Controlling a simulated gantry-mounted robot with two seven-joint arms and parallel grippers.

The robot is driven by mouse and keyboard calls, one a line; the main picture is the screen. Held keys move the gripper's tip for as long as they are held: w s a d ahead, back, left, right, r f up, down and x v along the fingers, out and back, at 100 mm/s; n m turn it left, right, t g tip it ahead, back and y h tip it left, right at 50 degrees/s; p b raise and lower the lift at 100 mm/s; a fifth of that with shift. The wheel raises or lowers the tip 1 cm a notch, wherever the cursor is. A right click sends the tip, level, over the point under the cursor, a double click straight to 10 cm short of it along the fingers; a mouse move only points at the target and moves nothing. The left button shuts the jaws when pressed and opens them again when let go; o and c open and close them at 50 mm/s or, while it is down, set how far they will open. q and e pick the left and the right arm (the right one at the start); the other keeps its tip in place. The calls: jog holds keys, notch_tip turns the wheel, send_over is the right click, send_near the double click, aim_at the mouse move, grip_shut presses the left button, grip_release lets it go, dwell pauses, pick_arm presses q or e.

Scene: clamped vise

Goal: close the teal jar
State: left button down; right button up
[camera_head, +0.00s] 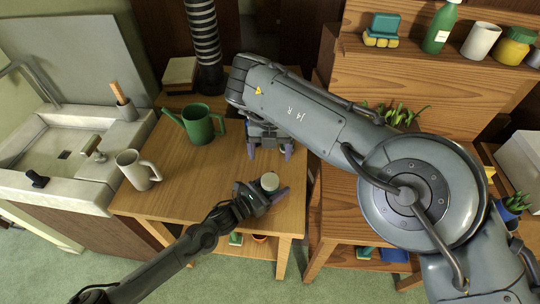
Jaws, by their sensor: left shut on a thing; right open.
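A small round container (269,181) with a pale grey top stands near the front right of the wooden table (190,190). I take it for the jar; its side is mostly hidden and I see no clear teal on it. My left gripper (266,190) is shut on it, coming in low from the front left. My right gripper (270,151) is open and empty, pointing down just behind the jar, with its two purple fingertips apart. I cannot make out a separate lid.
A green watering can (198,124) and a grey mug (137,170) stand on the table's left part. A black ribbed column (204,45) and a stack of books (181,74) are at the back.

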pick_arm(q)
jog(key=shift+c, duration=0.4)
grip_release()
jog(key=v, duration=1.1)
jog(key=shift+d+b, duration=0.1)
jog(key=shift+b, duration=0.2)
jog(key=shift+s, duration=0.1)
